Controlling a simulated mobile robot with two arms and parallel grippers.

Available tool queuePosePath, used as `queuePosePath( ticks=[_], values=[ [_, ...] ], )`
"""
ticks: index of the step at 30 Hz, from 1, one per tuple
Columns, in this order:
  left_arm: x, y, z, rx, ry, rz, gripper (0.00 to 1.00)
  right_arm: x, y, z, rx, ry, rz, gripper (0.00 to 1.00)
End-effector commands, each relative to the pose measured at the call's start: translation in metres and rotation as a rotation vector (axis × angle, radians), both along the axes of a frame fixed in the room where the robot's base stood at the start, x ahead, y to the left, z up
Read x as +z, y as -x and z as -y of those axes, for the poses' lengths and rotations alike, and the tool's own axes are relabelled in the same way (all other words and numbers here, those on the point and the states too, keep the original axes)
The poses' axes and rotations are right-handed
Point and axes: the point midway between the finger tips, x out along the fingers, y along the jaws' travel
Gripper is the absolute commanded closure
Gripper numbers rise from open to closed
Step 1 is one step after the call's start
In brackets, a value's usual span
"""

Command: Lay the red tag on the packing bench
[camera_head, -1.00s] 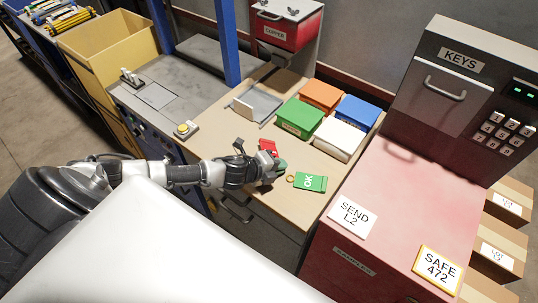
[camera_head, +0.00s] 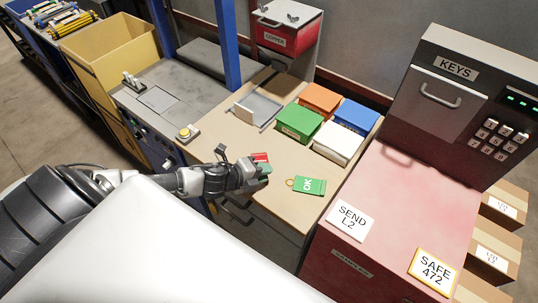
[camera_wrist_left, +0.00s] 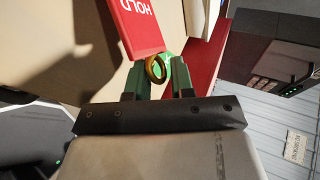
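The red tag (camera_head: 261,157) shows at my left gripper (camera_head: 264,172), above the tan packing bench (camera_head: 275,205). In the left wrist view the red tag (camera_wrist_left: 137,25) reads HOLD, upside down, and its brass ring (camera_wrist_left: 156,69) sits between the fingers of my left gripper (camera_wrist_left: 159,72). The gripper looks shut on the ring, with the tag sticking out beyond the fingertips. The tag appears raised off the bench, but its exact height is hard to tell. My right gripper is out of view.
Green (camera_head: 299,122), orange (camera_head: 320,99), blue (camera_head: 357,114) and white (camera_head: 338,142) boxes and a grey tray (camera_head: 267,108) stand behind. A red cabinet (camera_head: 400,210) borders the right.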

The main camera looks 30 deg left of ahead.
Motion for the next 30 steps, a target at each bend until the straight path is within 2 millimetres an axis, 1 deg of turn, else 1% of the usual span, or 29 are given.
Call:
queuePosePath(
  ticks=[1,5,14,16,17,24,27,30],
  values=[
    [0.004,0.006,-0.002,0.0,0.0,-0.002,0.77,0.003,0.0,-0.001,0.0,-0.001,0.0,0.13],
    [0.008,0.013,-0.006,-0.002,0.0,-0.001,0.77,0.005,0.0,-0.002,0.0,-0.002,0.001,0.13],
    [0.009,0.013,-0.006,-0.002,-0.001,0.001,0.77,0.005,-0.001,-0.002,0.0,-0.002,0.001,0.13],
    [0.012,0.014,-0.007,0.0,-0.001,0.0,0.77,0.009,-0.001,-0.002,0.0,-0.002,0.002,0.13],
    [0.016,0.015,-0.007,0.0,-0.001,0.0,0.77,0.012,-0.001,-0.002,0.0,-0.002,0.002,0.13],
    [0.064,0.029,-0.014,0.0,-0.001,-0.002,0.77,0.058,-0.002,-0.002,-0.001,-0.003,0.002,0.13],
    [0.078,0.034,-0.016,0.0,-0.001,-0.002,0.77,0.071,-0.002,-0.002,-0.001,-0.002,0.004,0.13],
    [0.084,0.037,-0.017,-0.001,-0.001,-0.001,0.77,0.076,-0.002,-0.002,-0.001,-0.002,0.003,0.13]
  ],
)
